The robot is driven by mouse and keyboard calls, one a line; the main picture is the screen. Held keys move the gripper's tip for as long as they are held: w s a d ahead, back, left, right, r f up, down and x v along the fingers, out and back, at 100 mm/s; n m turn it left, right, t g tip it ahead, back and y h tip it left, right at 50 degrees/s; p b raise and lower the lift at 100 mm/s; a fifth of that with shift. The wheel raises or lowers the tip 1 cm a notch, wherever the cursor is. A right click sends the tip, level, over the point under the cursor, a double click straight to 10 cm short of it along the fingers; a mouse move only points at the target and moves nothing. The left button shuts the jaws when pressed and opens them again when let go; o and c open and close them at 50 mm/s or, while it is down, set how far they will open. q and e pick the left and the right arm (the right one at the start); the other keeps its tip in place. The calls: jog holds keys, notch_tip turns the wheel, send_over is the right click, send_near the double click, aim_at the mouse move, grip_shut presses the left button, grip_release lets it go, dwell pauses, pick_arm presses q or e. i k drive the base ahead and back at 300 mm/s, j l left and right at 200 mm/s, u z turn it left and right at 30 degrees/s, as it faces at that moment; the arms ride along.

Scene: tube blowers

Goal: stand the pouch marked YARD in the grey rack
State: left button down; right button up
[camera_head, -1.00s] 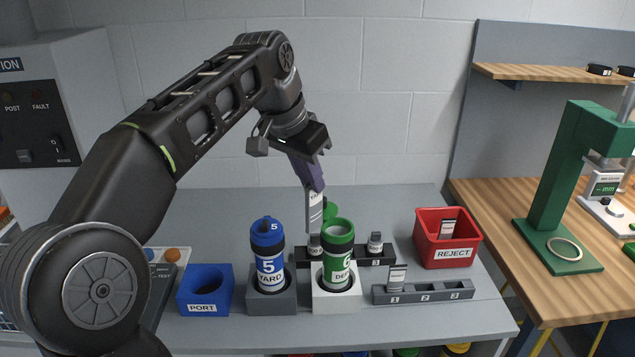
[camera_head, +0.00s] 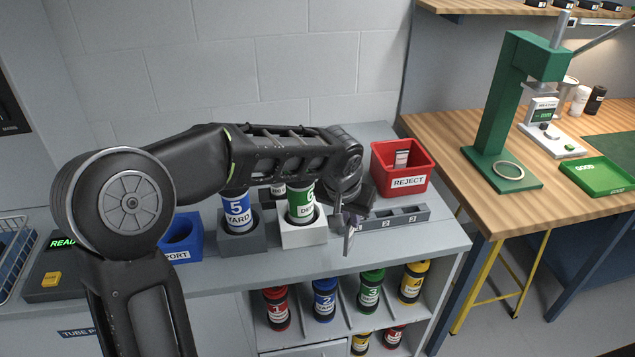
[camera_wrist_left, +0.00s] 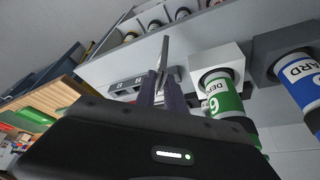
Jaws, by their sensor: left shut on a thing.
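My left gripper (camera_head: 351,218) is shut on a thin pale pouch (camera_head: 349,240), seen nearly edge-on, so its marking cannot be read. The pouch also shows between the fingers in the left wrist view (camera_wrist_left: 165,53). It hangs tilted by the left end of the grey rack (camera_head: 408,221), in front of it in the head view. I cannot tell whether it touches the rack. Slots 2 and 3 of the rack look empty; slot 1 is hidden behind my gripper. The rack also shows in the left wrist view (camera_wrist_left: 117,87). My right gripper is out of view.
A blue tube marked YARD (camera_head: 237,208) and a green tube (camera_head: 301,203) stand in holders left of the rack. A red REJECT bin (camera_head: 404,182) stands behind the rack. A blue PORT block (camera_head: 183,247) is further left. Several tubes fill the shelf below.

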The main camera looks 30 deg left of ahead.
aim_at(383, 221)
jog(key=z, duration=1.2)
jog(key=j, duration=1.1)
jog(key=i, duration=0.05)
